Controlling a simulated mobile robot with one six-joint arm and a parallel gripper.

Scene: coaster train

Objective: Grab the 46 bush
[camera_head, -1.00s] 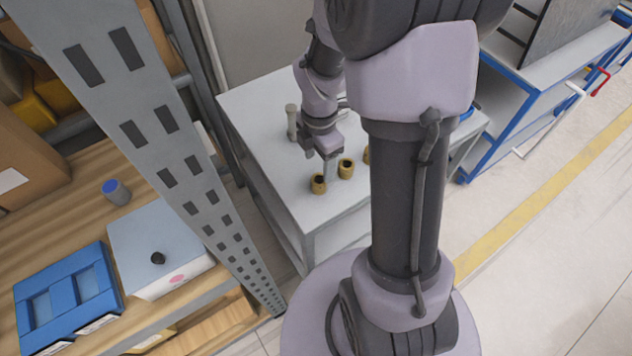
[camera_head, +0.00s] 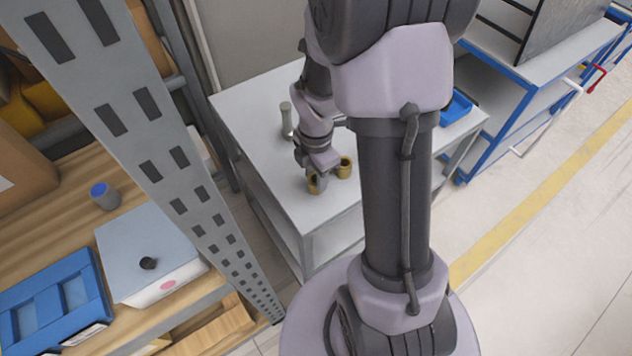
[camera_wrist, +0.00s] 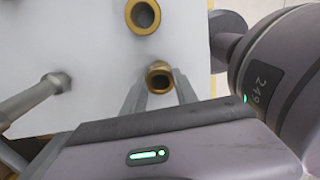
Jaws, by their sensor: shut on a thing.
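A brass bush (camera_wrist: 159,79) stands on the white table (camera_wrist: 90,45) between the two fingers of my gripper (camera_wrist: 160,92), which is shut on it. No size mark is readable on it. In the head view my gripper (camera_head: 318,183) is low at the table's front edge area, and the held bush (camera_head: 312,186) shows partly behind the fingers. A second brass bush (camera_wrist: 143,16) stands upright and open-topped just beyond it; it also shows in the head view (camera_head: 345,167), right of my gripper.
A grey metal rod-like part (camera_head: 286,120) stands on the table left of my arm; it also shows in the wrist view (camera_wrist: 38,95). A grey rack upright (camera_head: 150,150) stands to the left. A blue tray (camera_head: 456,108) lies at the table's right. The table's front is clear.

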